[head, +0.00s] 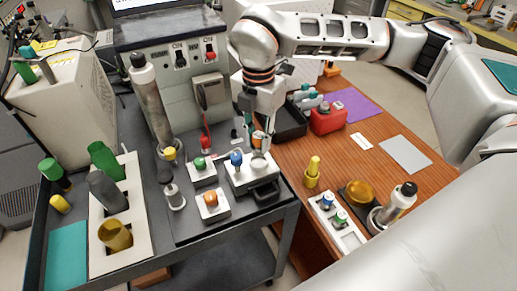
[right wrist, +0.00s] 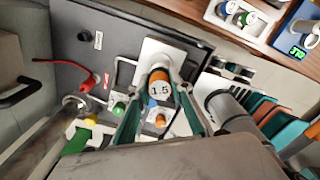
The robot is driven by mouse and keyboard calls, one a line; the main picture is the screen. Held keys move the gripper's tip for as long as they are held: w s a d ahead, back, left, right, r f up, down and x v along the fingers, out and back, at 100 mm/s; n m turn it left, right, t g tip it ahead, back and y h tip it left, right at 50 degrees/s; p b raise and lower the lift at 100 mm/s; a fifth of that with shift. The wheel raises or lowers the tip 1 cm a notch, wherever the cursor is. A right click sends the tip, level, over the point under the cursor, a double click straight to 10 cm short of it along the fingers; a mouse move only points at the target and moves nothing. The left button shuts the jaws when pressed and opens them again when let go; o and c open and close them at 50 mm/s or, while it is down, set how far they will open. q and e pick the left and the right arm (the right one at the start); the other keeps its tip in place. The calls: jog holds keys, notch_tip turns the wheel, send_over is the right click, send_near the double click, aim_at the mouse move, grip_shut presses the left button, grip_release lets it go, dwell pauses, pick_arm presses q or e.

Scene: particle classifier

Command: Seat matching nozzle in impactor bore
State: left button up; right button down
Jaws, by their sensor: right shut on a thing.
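My right gripper (head: 260,138) is shut on a nozzle over the impactor. In the right wrist view its fingers (right wrist: 160,105) flank the nozzle (right wrist: 160,88), which has a white top marked 1.5 and an orange-brown band. My left gripper is out of view.
A white rack (head: 345,236) holds blue-topped and green-topped nozzles on the wooden bench. Green-knob (head: 200,163) and orange-knob (head: 211,199) blocks stand close by the impactor. A tall grey cylinder (head: 151,105) rises to the left. A yellow part (head: 313,172) stands right.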

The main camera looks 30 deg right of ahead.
aim_at(258, 147)
notch_tip(258, 147, down, 4)
jog(key=shift+f, duration=0.1)
jog(key=shift+f, duration=0.1)
jog(key=c, duration=1.8)
grip_release()
jog(key=shift+r, duration=0.35)
notch_tip(258, 147, up, 12)
jog(key=shift+f+b, duration=0.2)
jog(key=shift+b, duration=0.15)
